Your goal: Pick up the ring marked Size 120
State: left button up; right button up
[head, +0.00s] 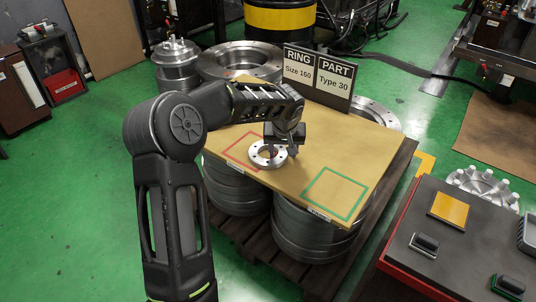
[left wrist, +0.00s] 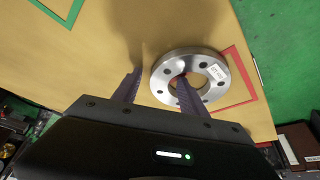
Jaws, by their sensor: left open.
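A flat silver ring with bolt holes (head: 257,159) lies on the tan board (head: 345,140), partly over the red square outline (head: 229,150). It also shows in the left wrist view (left wrist: 217,95), with a small white label too small to read. My left gripper (head: 281,147) is open, right at the ring. In the left wrist view, one finger of my left gripper (left wrist: 159,76) overlaps the ring's hole and the other is outside its rim; I cannot tell whether they touch. A sign (head: 318,76) reads "RING Size 160" and "PART Type 30". My right gripper is not in view.
A green square outline (head: 335,193) on the board is empty. The board rests on large metal cylinders (head: 305,230) on a pallet. The sign stands at the board's back edge. A dark-topped table (head: 455,255) with a yellow block (head: 449,209) is at right.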

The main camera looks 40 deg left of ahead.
pick_arm(q)
grip_shut()
dwell(0.6)
dwell(0.9)
